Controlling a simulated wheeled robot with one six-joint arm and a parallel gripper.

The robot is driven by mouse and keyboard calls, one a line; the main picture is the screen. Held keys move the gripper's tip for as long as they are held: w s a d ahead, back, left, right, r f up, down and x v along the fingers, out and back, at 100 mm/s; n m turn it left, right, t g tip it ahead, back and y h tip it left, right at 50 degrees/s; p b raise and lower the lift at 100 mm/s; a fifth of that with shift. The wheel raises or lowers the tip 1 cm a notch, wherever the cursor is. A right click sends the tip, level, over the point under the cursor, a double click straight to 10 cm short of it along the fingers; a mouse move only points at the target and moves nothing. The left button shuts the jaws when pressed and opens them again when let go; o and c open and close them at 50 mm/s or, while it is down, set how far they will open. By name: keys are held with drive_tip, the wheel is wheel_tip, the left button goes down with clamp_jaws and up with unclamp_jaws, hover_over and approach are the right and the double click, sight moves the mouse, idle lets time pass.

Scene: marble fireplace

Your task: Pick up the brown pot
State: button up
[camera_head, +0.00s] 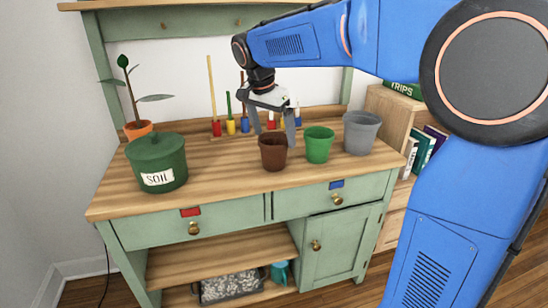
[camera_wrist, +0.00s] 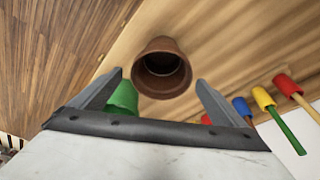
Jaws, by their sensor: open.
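The brown pot (camera_head: 273,153) stands upright on the wooden bench top, left of the green pot (camera_head: 319,145). My gripper (camera_head: 272,136) is open, with its fingers pointing down just above and behind the brown pot's rim. In the wrist view the brown pot (camera_wrist: 162,68) shows its open mouth, empty and dark inside, ahead of and between the spread fingertips (camera_wrist: 158,78). No contact between fingers and pot is visible. The green pot is partly hidden behind one finger in the wrist view (camera_wrist: 122,99).
A grey pot (camera_head: 361,133) stands right of the green one. A green soil tin (camera_head: 157,165) and a potted plant (camera_head: 138,129) are at the left. Several colour-handled tools (camera_head: 231,125) stand along the back. The bench top's front middle (camera_head: 225,190) is clear.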

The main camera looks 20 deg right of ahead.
drive_tip(key=shift+x, duration=3.5)
drive_tip(key=shift+a, duration=0.1)
drive_tip(key=c, duration=1.2)
